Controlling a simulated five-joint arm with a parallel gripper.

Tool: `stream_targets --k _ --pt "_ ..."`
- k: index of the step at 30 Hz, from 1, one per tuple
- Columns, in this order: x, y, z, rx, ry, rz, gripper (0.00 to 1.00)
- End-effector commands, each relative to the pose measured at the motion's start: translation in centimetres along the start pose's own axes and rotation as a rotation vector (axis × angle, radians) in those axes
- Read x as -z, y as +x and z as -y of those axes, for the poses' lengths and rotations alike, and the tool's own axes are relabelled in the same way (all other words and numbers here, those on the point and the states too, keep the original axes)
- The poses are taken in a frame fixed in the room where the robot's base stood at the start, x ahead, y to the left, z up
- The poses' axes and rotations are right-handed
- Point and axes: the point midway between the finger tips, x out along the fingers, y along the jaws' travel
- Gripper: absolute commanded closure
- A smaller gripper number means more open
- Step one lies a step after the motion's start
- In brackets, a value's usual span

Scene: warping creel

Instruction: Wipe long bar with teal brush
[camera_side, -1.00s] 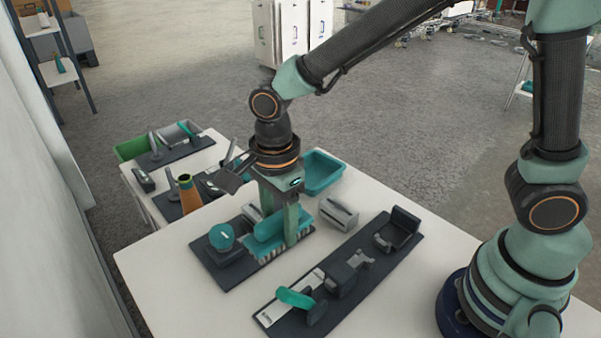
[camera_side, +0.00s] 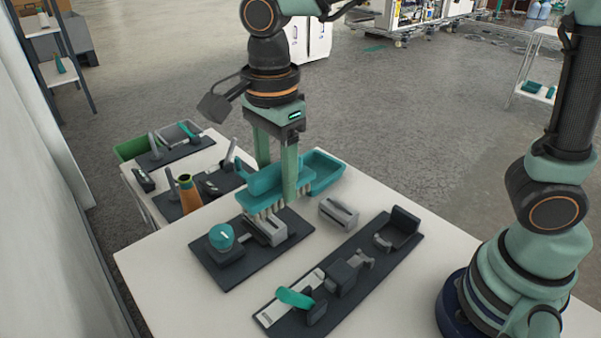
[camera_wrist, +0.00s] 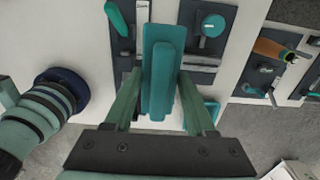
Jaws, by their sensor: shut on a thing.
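The teal brush (camera_side: 262,182) is in my gripper (camera_side: 278,184), its pale bristles pointing down. In the side view it hangs over the back edge of a dark square mat, above a grey slotted block (camera_side: 267,229); I cannot tell the exact gap. In the wrist view the brush (camera_wrist: 163,60) lies between the two green fingers, which are shut on it. A pale flat bar (camera_side: 274,312) lies at the near end of a long dark base, partly under a teal-handled clamp (camera_side: 296,298). I cannot be sure that this is the long bar.
A teal-topped round knob (camera_side: 221,236) stands on the square mat. Another grey slotted block (camera_side: 338,213) sits beside it. Dark fixtures (camera_side: 345,275) rise from the long base. A teal bin (camera_side: 326,172) is at the back edge. The white table is clear at front left.

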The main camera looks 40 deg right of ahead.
Motion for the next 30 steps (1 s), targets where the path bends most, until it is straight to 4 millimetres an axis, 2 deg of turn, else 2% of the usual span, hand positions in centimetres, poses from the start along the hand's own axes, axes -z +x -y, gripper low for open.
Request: stream_targets --k 5,12,17,30 --pt "0.4 0.8 0.9 -0.002 0.004 -0.001 0.89" --pt "2.9 4.8 5.2 -0.005 0.006 -0.002 0.89" --pt "4.2 6.8 7.0 -0.002 0.004 -0.001 0.89" --pt "4.5 9.6 7.4 -0.002 0.000 -0.001 0.89"
